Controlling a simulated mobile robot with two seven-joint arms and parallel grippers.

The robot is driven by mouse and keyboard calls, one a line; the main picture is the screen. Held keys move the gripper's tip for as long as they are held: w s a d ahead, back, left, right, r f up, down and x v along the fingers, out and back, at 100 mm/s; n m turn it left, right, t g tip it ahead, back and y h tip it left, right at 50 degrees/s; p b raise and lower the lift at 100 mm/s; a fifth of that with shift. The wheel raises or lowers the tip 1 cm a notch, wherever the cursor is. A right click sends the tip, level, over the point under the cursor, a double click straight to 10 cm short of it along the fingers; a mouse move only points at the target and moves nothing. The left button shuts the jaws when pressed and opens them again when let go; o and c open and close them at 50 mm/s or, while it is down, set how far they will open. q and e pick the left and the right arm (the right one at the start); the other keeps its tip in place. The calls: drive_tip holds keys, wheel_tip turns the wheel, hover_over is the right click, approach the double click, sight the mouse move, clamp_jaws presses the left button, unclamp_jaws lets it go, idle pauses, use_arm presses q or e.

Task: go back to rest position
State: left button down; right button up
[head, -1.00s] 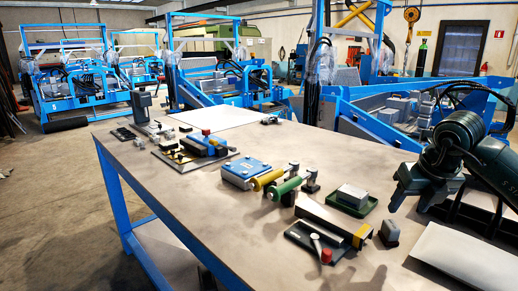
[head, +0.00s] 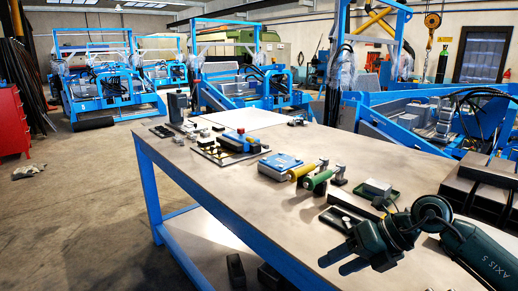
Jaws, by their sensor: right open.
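My right gripper (head: 338,262) shows at the lower right of the head view, dark green, with its arm coming in from the right edge. Its two fingers point left and stand apart, with nothing between them. It appears over the near edge of the workbench (head: 230,190) and covers part of the items there. Whether it touches the bench or anything on it I cannot tell. My left gripper is not in view.
On the bench are a blue block (head: 280,165), a yellow roller (head: 303,171), a green roller (head: 317,181), a green tray (head: 367,194) with a grey block, and a grid plate (head: 220,154). A red cabinet (head: 12,122) stands at left. The floor between is mostly clear.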

drive_tip(key=s+a+r+m+t+y+p, duration=0.1)
drive_tip(key=s+a+m+t+y, duration=0.1)
drive_tip(key=s+a+m+y, duration=0.25)
drive_tip(key=s+a+r+m+t+y+p, duration=0.1)
drive_tip(key=a+r+m+t+y, duration=0.15)
drive_tip(key=a+y, duration=0.4)
drive_tip(key=s+d+f+m+t+h+p, duration=0.1)
drive_tip(key=d+f+m+t+h, duration=0.35)
drive_tip(key=m, duration=0.65)
drive_tip(key=s+d+f+m+t+h+p, duration=0.1)
drive_tip(key=d+f+m+t+h, duration=0.1)
drive_tip(key=f+m+t+h, duration=0.55)
drive_tip(key=s+d+f+m+g+h, duration=0.2)
drive_tip(key=s+f+m+g+h, duration=0.2)
drive_tip(key=s+f+m+g, duration=0.4)
drive_tip(key=s+f+m, duration=0.1)
drive_tip(key=s+f, duration=0.2)
drive_tip(key=f, duration=0.1)
drive_tip(key=shift+s+d+m, duration=0.25)
drive_tip(key=shift+s+m, duration=0.1)
drive_tip(key=shift+s, duration=0.05)
